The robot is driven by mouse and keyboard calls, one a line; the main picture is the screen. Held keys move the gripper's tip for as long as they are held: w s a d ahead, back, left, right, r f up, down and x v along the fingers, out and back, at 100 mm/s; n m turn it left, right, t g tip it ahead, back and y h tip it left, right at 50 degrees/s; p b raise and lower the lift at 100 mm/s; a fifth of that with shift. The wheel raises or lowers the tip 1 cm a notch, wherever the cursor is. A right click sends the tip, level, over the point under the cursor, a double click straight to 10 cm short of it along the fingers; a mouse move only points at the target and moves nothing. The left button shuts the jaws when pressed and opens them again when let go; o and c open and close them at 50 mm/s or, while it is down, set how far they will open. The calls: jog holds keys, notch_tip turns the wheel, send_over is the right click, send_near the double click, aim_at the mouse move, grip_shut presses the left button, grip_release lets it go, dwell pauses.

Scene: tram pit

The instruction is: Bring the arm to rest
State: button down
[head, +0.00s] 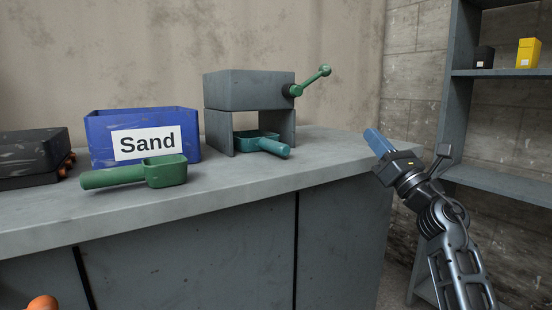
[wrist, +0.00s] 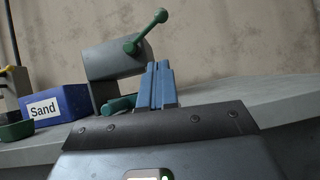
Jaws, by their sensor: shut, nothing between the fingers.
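My arm rises at the right of the head view, folded up beside the counter's right end. My gripper (head: 371,136) has blue fingers and points up and left, apart from everything on the counter. In the wrist view the blue fingers (wrist: 158,72) lie side by side, shut and empty. The grey counter (head: 240,181) runs across the head view. A grey press-like stand (head: 245,92) with a green lever (head: 312,79) stands at its back, left of my gripper.
A teal scoop (head: 265,144) sits under the stand. A blue bin labelled Sand (head: 190,140) stands left of it, with a green scoop (head: 165,172) in front. A dark case (head: 35,152) is at far left. A grey shelf (head: 490,72) holds a yellow object (head: 529,53).

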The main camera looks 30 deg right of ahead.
jog(key=s+a+f+m+g+h, duration=0.1)
jog(key=s+a+f+m, duration=0.5)
jog(key=a+f+m, duration=0.3)
jog(key=s+a+f+m+g+h, duration=0.1)
jog(key=s+a+f+m, duration=0.45)
jog(key=a+f, duration=0.35)
jog(key=s+a+f+m+g, duration=0.25)
jog(key=s+f+m, duration=0.2)
jog(key=s, duration=0.25)
jog(key=s+a+f+m+g, duration=0.1)
jog(key=s+a+f+m, duration=0.3)
jog(key=s, duration=0.4)
jog(key=s+a+f+m+g, duration=0.1)
jog(key=s+a+f+m, duration=0.2)
jog(key=s+m, duration=0.35)
jog(key=s+m+g+y, duration=0.2)
jog(key=s+m+g, duration=0.25)
jog(key=s, duration=0.65)
notch_tip(320, 180, up, 26)
jog(key=p, duration=2.5)
jog(key=shift+a+f+m+t, duration=0.25)
jog(key=shift+a+m+t, duration=0.15)
